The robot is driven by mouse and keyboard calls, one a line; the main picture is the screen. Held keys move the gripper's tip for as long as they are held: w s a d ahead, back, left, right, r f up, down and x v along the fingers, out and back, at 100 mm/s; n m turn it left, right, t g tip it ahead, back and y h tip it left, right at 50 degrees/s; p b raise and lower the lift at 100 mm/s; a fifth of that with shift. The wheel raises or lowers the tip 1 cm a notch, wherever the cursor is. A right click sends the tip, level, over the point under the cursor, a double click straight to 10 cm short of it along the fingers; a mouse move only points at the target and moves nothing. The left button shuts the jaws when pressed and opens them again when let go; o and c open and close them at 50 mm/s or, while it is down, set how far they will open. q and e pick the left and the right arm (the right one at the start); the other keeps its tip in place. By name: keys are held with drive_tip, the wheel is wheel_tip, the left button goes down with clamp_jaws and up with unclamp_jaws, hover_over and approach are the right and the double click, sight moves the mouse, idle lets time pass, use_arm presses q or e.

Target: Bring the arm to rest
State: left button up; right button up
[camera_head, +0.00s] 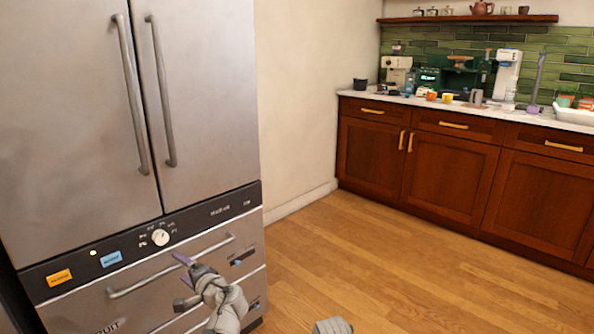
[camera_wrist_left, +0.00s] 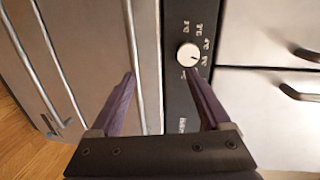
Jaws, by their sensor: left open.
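My left gripper (camera_head: 182,281) is in front of the lower part of a steel fridge (camera_head: 200,60), near the drawer handle and below the control strip. In the left wrist view its two purple fingers (camera_wrist_left: 160,100) stand apart with nothing between them. A white dial (camera_wrist_left: 188,54) on the dark control strip shows just beyond the fingers, and it also shows in the head view (camera_head: 160,237). I cannot tell whether the gripper touches the fridge. A grey piece at the bottom edge of the head view may be part of my other arm; no right gripper fingers show.
Drawer handles (camera_head: 170,266) stick out from the fridge front close to my left gripper. The wooden floor (camera_head: 400,270) to the right is clear. A counter (camera_head: 440,165) with wooden cabinets, coffee machines and cups stands at the back right, under a shelf (camera_head: 468,18).

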use_arm(q)
drive_tip(key=s+d+f+n+g+h, duration=0.25)
drive_tip(key=s+d+f, duration=0.25)
drive_tip(key=d+f, duration=0.25)
drive_tip(key=s+d+f+n+g+h, duration=0.1)
drive_tip(key=s+d+f+g+h, duration=0.25)
drive_tip(key=s+d+f, duration=0.35)
drive_tip(key=s+d+f+g+h, duration=0.2)
drive_tip(key=s+d+h, duration=0.15)
drive_tip(key=d, duration=0.35)
drive_tip(key=s+d+f+g+h, duration=0.1)
drive_tip(key=s+d+g+h, duration=0.1)
drive_tip(key=s+d, duration=0.45)
wheel_tip(320, 180, up, 38)
drive_tip(key=w+p, duration=0.1)
drive_tip(key=p, duration=3.7)
drive_tip(key=shift+w+d+f, duration=0.25)
drive_tip(key=shift+w+d, duration=0.1)
drive_tip(key=shift+d, duration=0.05)
